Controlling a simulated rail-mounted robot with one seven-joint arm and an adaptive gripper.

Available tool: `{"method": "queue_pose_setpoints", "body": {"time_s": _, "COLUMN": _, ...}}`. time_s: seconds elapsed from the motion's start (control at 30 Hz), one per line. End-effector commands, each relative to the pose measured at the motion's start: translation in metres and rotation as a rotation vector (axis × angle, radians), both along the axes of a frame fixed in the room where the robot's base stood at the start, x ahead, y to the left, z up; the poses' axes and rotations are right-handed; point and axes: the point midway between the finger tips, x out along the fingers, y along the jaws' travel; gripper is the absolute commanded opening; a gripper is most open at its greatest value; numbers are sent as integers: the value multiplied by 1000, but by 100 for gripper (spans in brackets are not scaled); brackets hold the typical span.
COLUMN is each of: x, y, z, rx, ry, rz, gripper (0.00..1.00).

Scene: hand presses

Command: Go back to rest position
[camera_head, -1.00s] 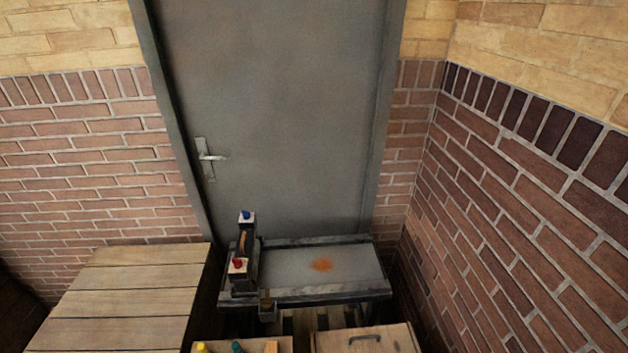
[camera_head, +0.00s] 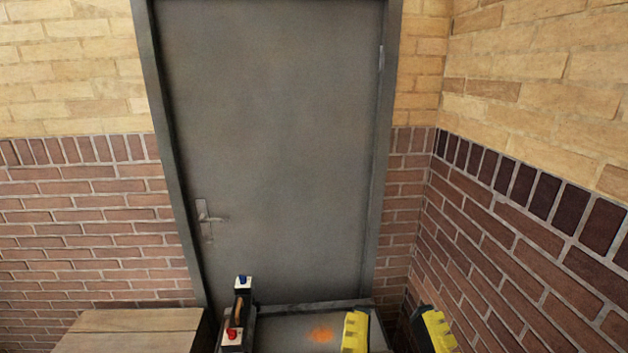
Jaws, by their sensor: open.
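My gripper (camera_head: 396,332) shows at the bottom edge, right of centre, as two yellow fingers set apart. It is open, with nothing seen between the fingers. The left finger overlaps the right part of a grey bench top (camera_head: 287,327) with an orange stain. The right finger is in front of the brick corner. A dark upright block with a blue button (camera_head: 242,281) and a red button (camera_head: 232,334) stands at the bench's left end. The rest of my arm is below the frame.
A grey metal door (camera_head: 275,150) with a lever handle (camera_head: 207,219) stands behind the bench. A wooden plank surface (camera_head: 130,330) is at the lower left. A brick wall (camera_head: 520,230) closes the right side. The space in front of the door above the bench is clear.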

Motion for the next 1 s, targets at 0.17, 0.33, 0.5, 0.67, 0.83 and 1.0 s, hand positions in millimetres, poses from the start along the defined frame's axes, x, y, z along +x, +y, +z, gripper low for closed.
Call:
{"method": "queue_pose_setpoints", "body": {"time_s": 0.17, "x": 0, "y": 0, "z": 92, "rx": 6, "ry": -3, "rz": 2, "gripper": 39}}
{"method": "queue_pose_setpoints", "body": {"time_s": 0.33, "x": 0, "y": 0, "z": 167, "rx": 12, "ry": 0, "rz": 3, "gripper": 39}}
{"method": "queue_pose_setpoints", "body": {"time_s": 0.5, "x": 1, "y": 0, "z": 223, "rx": 15, "ry": 2, "rz": 5, "gripper": 39}}
{"method": "queue_pose_setpoints", "body": {"time_s": 0.67, "x": 1, "y": 0, "z": 237, "rx": 18, "ry": 3, "rz": 6, "gripper": 39}}
{"method": "queue_pose_setpoints", "body": {"time_s": 0.83, "x": 1, "y": 0, "z": 236, "rx": 18, "ry": 3, "rz": 6, "gripper": 39}}
{"method": "queue_pose_setpoints", "body": {"time_s": 1.0, "x": 1, "y": 0, "z": 236, "rx": 18, "ry": 3, "rz": 6, "gripper": 39}}
